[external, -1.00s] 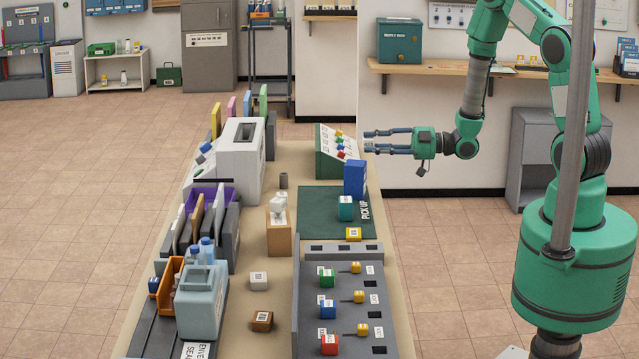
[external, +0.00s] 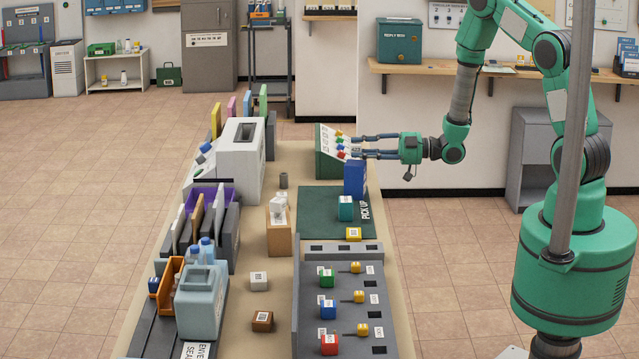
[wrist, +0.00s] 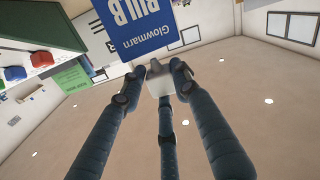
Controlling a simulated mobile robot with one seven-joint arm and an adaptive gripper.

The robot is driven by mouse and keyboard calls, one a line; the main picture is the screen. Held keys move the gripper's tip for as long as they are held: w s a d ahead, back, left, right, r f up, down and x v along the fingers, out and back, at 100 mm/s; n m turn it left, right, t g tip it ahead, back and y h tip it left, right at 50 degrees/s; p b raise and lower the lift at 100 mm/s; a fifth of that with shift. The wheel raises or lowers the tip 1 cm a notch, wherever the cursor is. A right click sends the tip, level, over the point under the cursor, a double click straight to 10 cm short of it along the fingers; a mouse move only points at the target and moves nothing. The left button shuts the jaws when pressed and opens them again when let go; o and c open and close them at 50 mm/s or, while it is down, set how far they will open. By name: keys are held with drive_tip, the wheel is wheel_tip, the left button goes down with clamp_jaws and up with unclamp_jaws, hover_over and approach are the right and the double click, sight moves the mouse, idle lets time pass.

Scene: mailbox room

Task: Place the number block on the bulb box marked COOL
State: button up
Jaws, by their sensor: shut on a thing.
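My gripper (external: 362,145) points left, level, near the sloped panel with coloured knobs. It also shows in the wrist view (wrist: 157,80), its fingers closed around a small pale block (wrist: 160,88); no number on it can be read. In the external view the held block cannot be made out. A blue bulb box (external: 355,181) stands upright at the far right of the table, just below the fingers. Its face, with "Glowmarn BULB" upside down, shows just beyond the fingertips in the wrist view (wrist: 135,28). The word COOL is not readable.
The sloped panel (external: 328,162) with several coloured knobs stands left of the fingers. A white machine (external: 241,165) stands across the table. A grey tray (external: 310,268) with several blocks is at the front.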

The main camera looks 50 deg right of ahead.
drive_tip(key=shift+f, duration=0.65)
drive_tip(key=shift+f, duration=0.2)
drive_tip(key=o, duration=0.7)
drive_tip(key=shift+d+r, duration=0.1)
drive_tip(key=shift+r, duration=0.1)
drive_tip(key=p+v, duration=0.1)
drive_tip(key=v, duration=1.1)
